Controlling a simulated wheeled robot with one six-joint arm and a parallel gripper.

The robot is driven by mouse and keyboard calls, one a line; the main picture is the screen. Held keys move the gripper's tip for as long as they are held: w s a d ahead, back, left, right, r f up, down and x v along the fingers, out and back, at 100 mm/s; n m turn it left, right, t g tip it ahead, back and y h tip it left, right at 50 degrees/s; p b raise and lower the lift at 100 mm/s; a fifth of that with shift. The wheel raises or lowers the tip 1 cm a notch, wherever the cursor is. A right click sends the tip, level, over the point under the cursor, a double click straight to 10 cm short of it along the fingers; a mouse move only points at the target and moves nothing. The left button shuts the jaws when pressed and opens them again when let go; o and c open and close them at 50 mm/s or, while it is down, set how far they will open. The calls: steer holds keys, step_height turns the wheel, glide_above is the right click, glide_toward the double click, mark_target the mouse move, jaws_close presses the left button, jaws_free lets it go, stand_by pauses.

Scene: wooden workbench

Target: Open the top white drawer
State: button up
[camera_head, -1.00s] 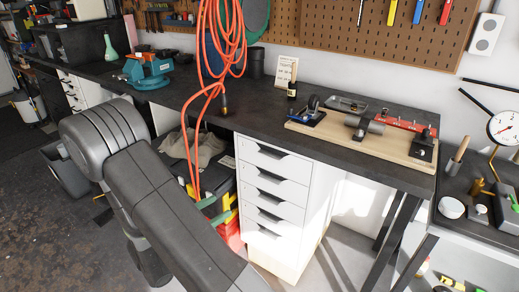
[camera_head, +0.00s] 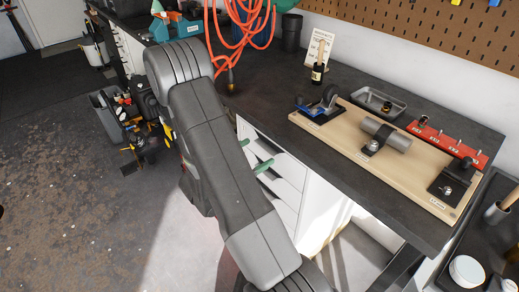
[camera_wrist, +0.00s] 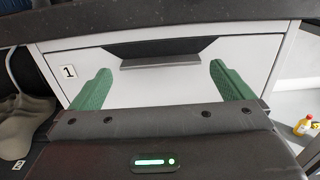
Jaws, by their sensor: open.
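The top white drawer (camera_wrist: 200,72) fills the upper middle of the wrist view, under the dark bench edge. It carries a "1" label at its left and looks shut. Its dark handle (camera_wrist: 160,61) is at the upper middle of its front. My gripper (camera_wrist: 160,70) is open, its two green fingers pointing at the drawer front, one to each side of the handle. Nothing shows between them. In the head view the fingers (camera_head: 254,154) are in front of the white drawer unit (camera_head: 317,205), which my arm partly hides. Contact with the drawer cannot be told.
The dark workbench top (camera_head: 270,105) overhangs the drawers. Orange hose (camera_head: 243,30) hangs behind my arm. In the wrist view a beige item (camera_wrist: 25,125) is at left and a yellow bottle (camera_wrist: 303,125) at right.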

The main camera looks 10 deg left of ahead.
steer(key=shift+x, duration=1.25)
